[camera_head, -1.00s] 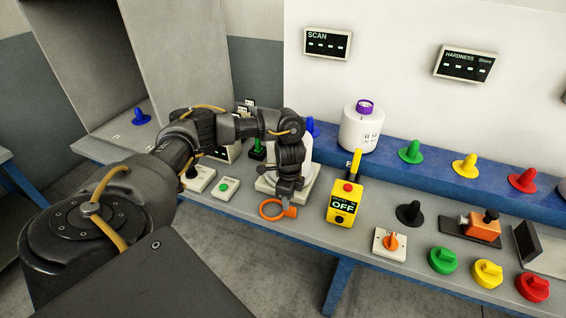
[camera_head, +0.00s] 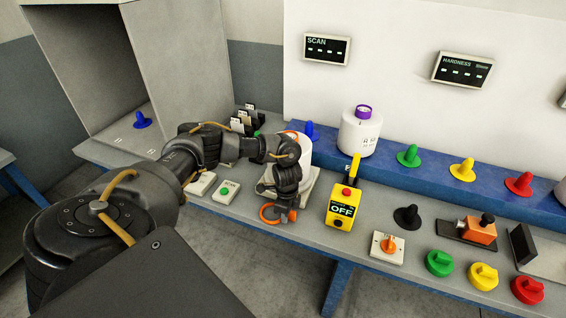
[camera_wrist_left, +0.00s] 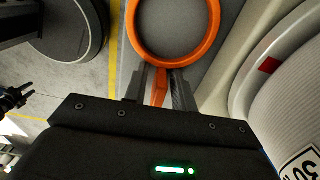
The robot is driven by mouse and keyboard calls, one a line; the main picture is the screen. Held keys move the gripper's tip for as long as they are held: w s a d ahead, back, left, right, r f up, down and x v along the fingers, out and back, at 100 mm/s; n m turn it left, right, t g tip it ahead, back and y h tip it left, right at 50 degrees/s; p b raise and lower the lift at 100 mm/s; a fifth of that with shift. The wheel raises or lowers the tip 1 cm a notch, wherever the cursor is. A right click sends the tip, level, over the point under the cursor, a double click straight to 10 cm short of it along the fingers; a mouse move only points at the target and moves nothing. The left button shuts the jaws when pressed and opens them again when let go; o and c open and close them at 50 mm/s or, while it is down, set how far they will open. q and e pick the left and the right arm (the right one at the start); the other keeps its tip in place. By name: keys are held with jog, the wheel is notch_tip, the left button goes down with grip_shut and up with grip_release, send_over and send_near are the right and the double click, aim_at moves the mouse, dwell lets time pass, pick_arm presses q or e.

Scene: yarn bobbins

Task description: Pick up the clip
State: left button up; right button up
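The clip is an orange ring with a short stem. In the head view the orange clip (camera_head: 268,214) lies at the front edge of the bench, partly hidden by my gripper. In the left wrist view the clip's ring (camera_wrist_left: 213,37) is just beyond the fingers, with its stem between them. My left gripper (camera_head: 284,212) points down at the clip; in the left wrist view its fingers (camera_wrist_left: 160,88) stand apart on both sides of the stem, with a gap showing on the left. My right gripper (camera_wrist_left: 27,92) seems to show small at the left wrist view's left edge, its fingers apart.
A white bobbin on a square scale (camera_head: 312,178) stands right behind my left gripper. Colored cones and knobs stand farther right. The floor in front is clear.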

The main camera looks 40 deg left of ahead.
aim_at(275, 222)
pick_arm(q)
jog(key=c, duration=0.5)
grip_shut()
pick_arm(e)
jog(key=shift+a, duration=0.25)
pick_arm(q)
jog(key=shift+r, duration=0.15)
pick_arm(e)
jog(key=shift+f, duration=0.15)
pick_arm(q)
jog(key=shift+r+b, duration=0.2)
jog(key=shift+b, duration=0.1)
notch_tip(275, 222, up, 2)
jog(key=shift+w+r+b, duration=0.1)
jog(key=shift+r+b, duration=0.05)
jog(key=shift+b, duration=0.65)
jog(key=s+a+r, duration=0.3)
jog(key=s+r, duration=0.7)
jog(key=s, duration=0.3)
jog(key=shift+s+a+p, duration=0.3)
jog(key=shift+s+a, duration=0.05)
pick_arm(e)
jog(key=shift+d+f, duration=0.2)
jog(key=shift+f, duration=0.45)
